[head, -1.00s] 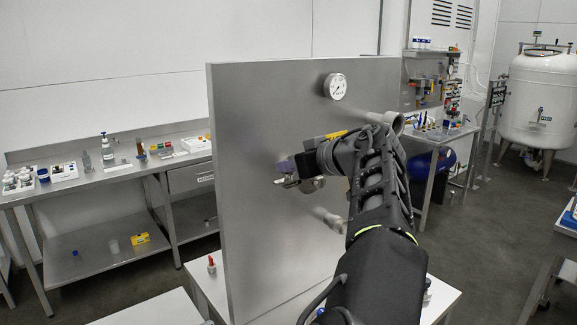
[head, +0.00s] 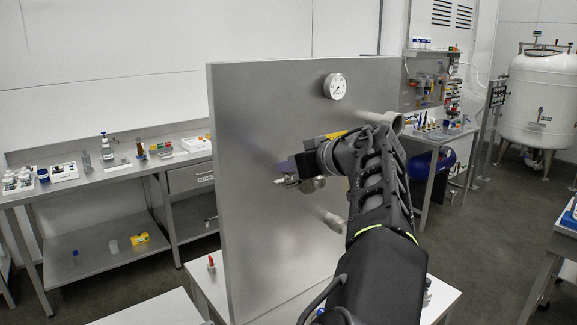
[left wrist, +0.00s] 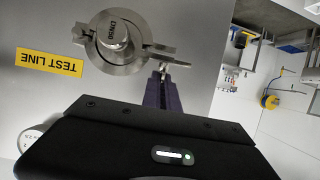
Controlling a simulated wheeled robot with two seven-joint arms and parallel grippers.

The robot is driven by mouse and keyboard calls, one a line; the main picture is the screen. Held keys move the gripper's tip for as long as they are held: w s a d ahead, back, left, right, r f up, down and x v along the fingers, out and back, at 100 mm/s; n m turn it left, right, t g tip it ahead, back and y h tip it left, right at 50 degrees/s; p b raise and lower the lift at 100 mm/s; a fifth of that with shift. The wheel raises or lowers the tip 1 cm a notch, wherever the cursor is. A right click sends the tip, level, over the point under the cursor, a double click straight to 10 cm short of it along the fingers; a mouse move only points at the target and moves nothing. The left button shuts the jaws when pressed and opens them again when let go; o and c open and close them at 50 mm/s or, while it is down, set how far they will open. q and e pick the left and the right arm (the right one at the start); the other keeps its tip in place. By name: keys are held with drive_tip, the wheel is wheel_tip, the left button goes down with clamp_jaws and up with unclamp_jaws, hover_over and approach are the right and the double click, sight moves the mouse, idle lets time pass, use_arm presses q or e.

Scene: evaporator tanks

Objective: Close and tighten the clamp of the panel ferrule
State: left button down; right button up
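The panel ferrule (left wrist: 116,36) is a round metal end with small lettering, seen in the left wrist view. The steel clamp (left wrist: 143,58) lies around it, its two lugs pointing right with a small gap between them. A small bolt and nut (left wrist: 163,70) sit at the lugs. My left gripper (left wrist: 163,84) has its dark purple fingers close together at that nut, and they look shut on it; the exact contact is small. In the head view, my left gripper (head: 287,167) is at the clamp (head: 312,185), partly hidden by my wrist. My right gripper is not in view.
The upright steel panel (head: 260,110) carries a gauge (head: 335,86), a yellow TEST LINE label (left wrist: 49,62), an upper pipe end (head: 396,122) and a lower stub (head: 331,221). It stands on a white table (head: 205,283). A bench (head: 105,178) with labware is at left.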

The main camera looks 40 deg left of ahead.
use_arm(q)
drive_tip(key=m+t+h+b, duration=0.1)
drive_tip(key=b, duration=0.1)
drive_tip(key=m+t+b, duration=0.2)
drive_tip(key=b, duration=0.1)
drive_tip(key=shift+f+t+h+b, duration=0.3)
drive_tip(key=shift+f+h, duration=0.05)
drive_tip(key=shift+h, duration=0.05)
drive_tip(key=shift+r+m+t+h, duration=0.25)
drive_tip(key=shift+m+t+h, duration=0.2)
drive_tip(key=shift+m, duration=0.35)
drive_tip(key=shift+r+t, duration=0.15)
drive_tip(key=shift+t, duration=0.1)
drive_tip(key=c, duration=1.9)
unclamp_jaws()
